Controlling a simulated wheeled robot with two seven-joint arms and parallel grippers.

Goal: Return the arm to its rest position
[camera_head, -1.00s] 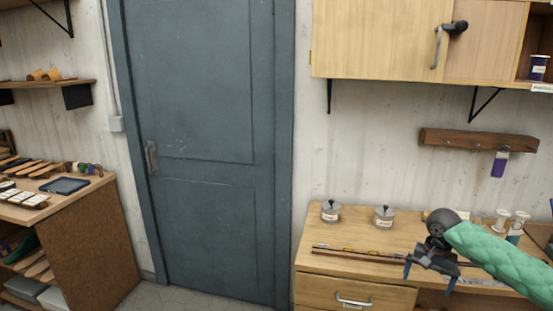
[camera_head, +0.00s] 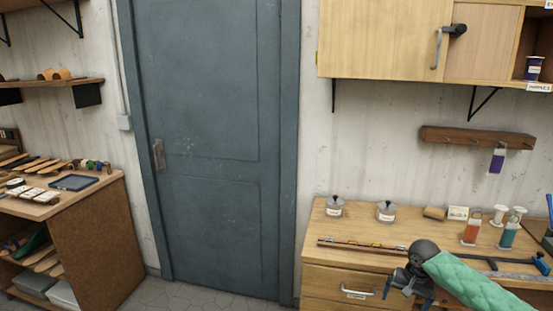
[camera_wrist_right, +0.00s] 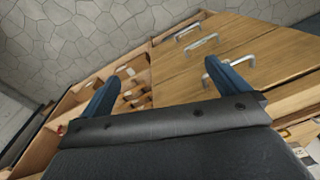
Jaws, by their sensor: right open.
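My right arm, in a green quilted sleeve, comes in from the lower right of the head view. Its right gripper (camera_head: 412,294) is over the front edge of the wooden workbench (camera_head: 375,256), close to the drawer fronts. In the right wrist view its two blue fingers (camera_wrist_right: 160,92) are spread apart with nothing between them. Beyond them are drawer fronts with metal handles (camera_wrist_right: 201,43) and an open shelf compartment (camera_wrist_right: 130,95) with small items. My left gripper is not in view.
On the bench are two lidded jars (camera_head: 335,207), a long thin rod (camera_head: 355,245), an orange bottle (camera_head: 471,230) and a teal bottle (camera_head: 509,235). A wall cabinet (camera_head: 385,40) hangs above.

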